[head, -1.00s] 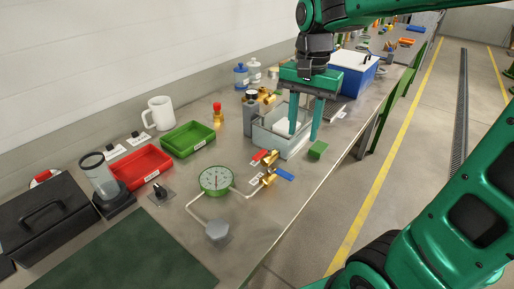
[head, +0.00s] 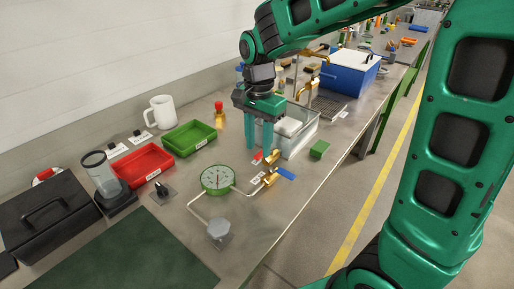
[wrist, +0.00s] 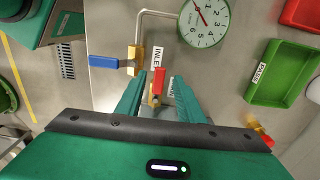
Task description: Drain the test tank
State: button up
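The clear test tank (head: 303,140) stands on the bench with a white block inside. In front of it are a brass valve with a red handle (head: 257,158) and a brass valve with a blue handle (head: 285,173). My gripper (head: 259,149) points down just above the red-handled valve. In the wrist view its fingers are apart, with the red handle (wrist: 158,82) between them; contact is not clear. The blue handle (wrist: 103,62) points left, across its pipe.
A green round gauge (head: 217,179) is piped to the valves. Green (head: 188,138) and red (head: 143,165) trays, a brass bottle-shaped item with a red top (head: 219,115) and a blue cooler (head: 352,76) stand around.

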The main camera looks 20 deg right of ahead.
jog(key=shift+f, duration=1)
grip_shut()
